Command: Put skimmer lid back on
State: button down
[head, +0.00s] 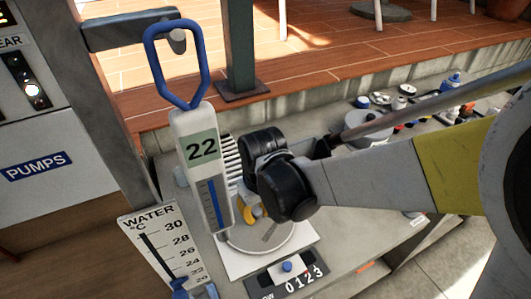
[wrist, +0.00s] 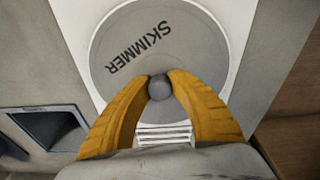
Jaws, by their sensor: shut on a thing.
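The skimmer lid (wrist: 118,45) is a round grey disc marked SKIMMER with a small round knob (wrist: 160,88). My gripper (wrist: 160,80) has its yellow fingers closed on both sides of the knob. The lid lies over or in the round ring of a white square plate (wrist: 70,12); I cannot tell whether it rests flat. In the head view the lid (head: 268,236) and white plate (head: 304,238) show low in the middle, with one yellow finger (head: 248,211) above them.
A hanging thermometer with a blue handle (head: 205,97) reads 22, close to my gripper in the head view. A dark square recess (wrist: 52,128) lies left in the wrist view. Small items (head: 455,88) crowd the back right.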

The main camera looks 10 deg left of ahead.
jog(key=shift+f+b, duration=0.3)
jog(key=shift+f, duration=0.05)
dwell(0.3)
jog(key=c, duration=1)
grip_release()
jog(key=shift+r, duration=0.1)
jog(key=shift+r+p, duration=2)
jog(key=shift+r, duration=0.45)
jog(key=shift+r+p, duration=1.6)
jog(key=shift+r, duration=0.45)
